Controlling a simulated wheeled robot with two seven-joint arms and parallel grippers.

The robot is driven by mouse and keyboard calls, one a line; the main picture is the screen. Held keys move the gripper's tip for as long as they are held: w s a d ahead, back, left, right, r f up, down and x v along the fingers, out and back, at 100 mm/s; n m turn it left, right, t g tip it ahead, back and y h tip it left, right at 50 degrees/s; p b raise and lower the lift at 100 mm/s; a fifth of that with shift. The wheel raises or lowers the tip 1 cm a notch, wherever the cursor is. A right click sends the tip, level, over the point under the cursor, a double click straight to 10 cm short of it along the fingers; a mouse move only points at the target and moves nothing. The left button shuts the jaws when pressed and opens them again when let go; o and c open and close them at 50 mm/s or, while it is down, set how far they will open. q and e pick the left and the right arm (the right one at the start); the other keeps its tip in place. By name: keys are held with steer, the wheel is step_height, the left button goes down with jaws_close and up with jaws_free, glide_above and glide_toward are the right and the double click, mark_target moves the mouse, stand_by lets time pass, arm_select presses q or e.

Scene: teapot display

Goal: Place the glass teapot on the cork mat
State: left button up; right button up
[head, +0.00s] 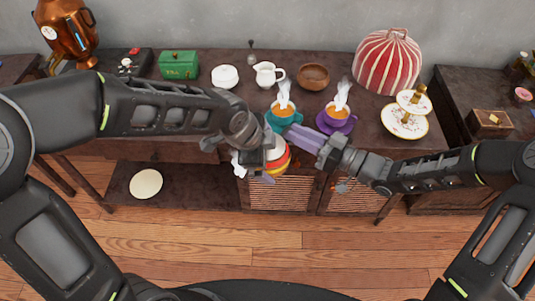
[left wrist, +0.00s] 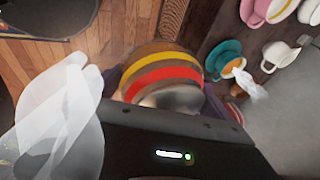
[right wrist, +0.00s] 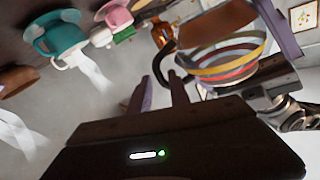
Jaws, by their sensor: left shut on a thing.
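The teapot (head: 279,157), banded in red and yellow, is held in the air in front of the table's front edge. It shows in the left wrist view (left wrist: 160,72) and the right wrist view (right wrist: 222,62). My left gripper (head: 268,162) is shut on it. A white steam-like shape (left wrist: 62,120) is beside it. My right gripper (head: 294,137) is open to the pot's right; its fingers are apart, close to a dark curved handle (right wrist: 166,64). I cannot tell if they touch it. A round beige disc, apparently the cork mat (head: 146,184), lies bare on the lower shelf.
Steaming teal (head: 283,116) and purple (head: 336,117) cups stand near the table's front. Behind are a creamer (head: 267,74), a wooden bowl (head: 313,77), a green tin (head: 179,65) and a striped cosy (head: 388,62). The lower shelf around the disc is clear.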

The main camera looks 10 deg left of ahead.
steer(key=v, duration=1.2)
steer(key=shift+w, duration=0.1)
steer(key=a+f+m+h, duration=0.4)
steer(key=f+m+h, duration=0.4)
steer(key=f, duration=0.8)
steer(key=s+f+m+g+h, duration=0.1)
steer(key=s+f+g+h, duration=0.1)
steer(key=s+f, duration=0.4)
steer(key=s+a+f+m+g+h, duration=0.1)
steer(key=s+f+g, duration=0.4)
steer(key=s, duration=0.8)
steer(key=shift+s+f+m+g+h, duration=0.2)
steer(key=shift+f+m+g+h, duration=0.15)
steer(key=shift+f+m, duration=0.3)
steer(key=shift+a+f, duration=0.1)
steer(key=shift+f, duration=0.05)
